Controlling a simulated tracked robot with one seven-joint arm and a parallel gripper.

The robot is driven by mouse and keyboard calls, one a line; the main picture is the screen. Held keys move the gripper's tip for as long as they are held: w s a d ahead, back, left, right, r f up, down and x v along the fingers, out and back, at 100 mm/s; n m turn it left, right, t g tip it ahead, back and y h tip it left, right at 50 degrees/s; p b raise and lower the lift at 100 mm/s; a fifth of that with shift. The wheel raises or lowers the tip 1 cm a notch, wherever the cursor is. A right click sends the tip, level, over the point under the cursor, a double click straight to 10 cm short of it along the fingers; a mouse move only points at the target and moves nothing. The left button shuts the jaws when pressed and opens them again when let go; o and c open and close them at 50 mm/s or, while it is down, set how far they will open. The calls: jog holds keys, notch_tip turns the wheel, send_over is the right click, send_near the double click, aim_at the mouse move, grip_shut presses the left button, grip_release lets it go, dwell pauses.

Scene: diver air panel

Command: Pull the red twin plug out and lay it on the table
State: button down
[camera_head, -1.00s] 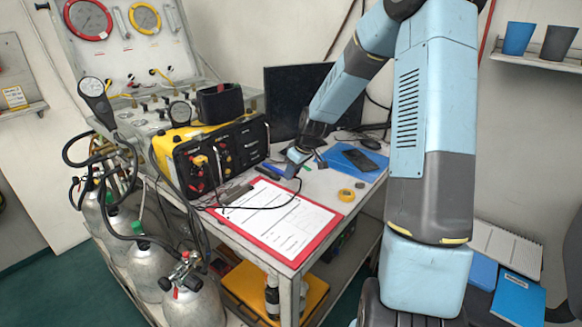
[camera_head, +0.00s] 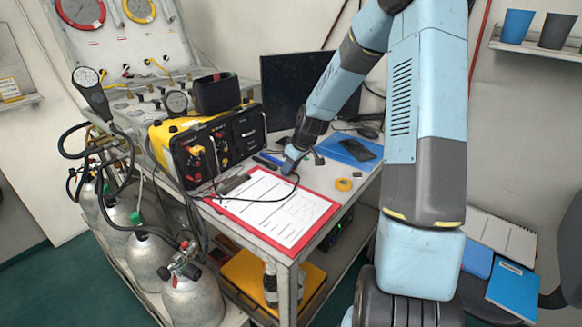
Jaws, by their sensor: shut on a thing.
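My gripper (camera_head: 290,166) is low over the table (camera_head: 322,184), just behind the red clipboard (camera_head: 291,250) and to the right of the yellow and black communication box (camera_head: 166,137). It is shut. A thin black cable (camera_head: 262,201) loops from the box side across the clipboard's paper and up to my gripper. The red twin plug in the jaws is too small and covered to make out. I cannot tell whether it touches the table. Small red and yellow connectors (camera_head: 196,153) sit on the box's front panel.
A yellow tape roll (camera_head: 343,184) and a blue folder (camera_head: 337,149) with a dark phone (camera_head: 359,149) lie right of my gripper. A dark monitor (camera_head: 285,88) stands behind. Bare table shows around the tape roll. Gas cylinders (camera_head: 190,303) stand at the left.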

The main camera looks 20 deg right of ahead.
jog(key=shift+f, duration=0.2)
jog(key=c, duration=0.7)
grip_release()
jog(key=shift+o, duration=0.2)
jog(key=v, duration=1.3)
jog(key=shift+r, duration=0.4)
jog(key=s+a+r+m+h, duration=0.35)
jog(key=s+r, duration=0.85)
jog(key=s, duration=0.5)
jog(key=s+r+m+t, duration=0.2)
jog(key=s+r+m, duration=0.1)
jog(key=s, duration=1.2)
jog(key=shift+r+m+y, duration=0.35)
jog(key=shift+r+y, duration=0.1)
jog(key=shift+r, duration=0.25)
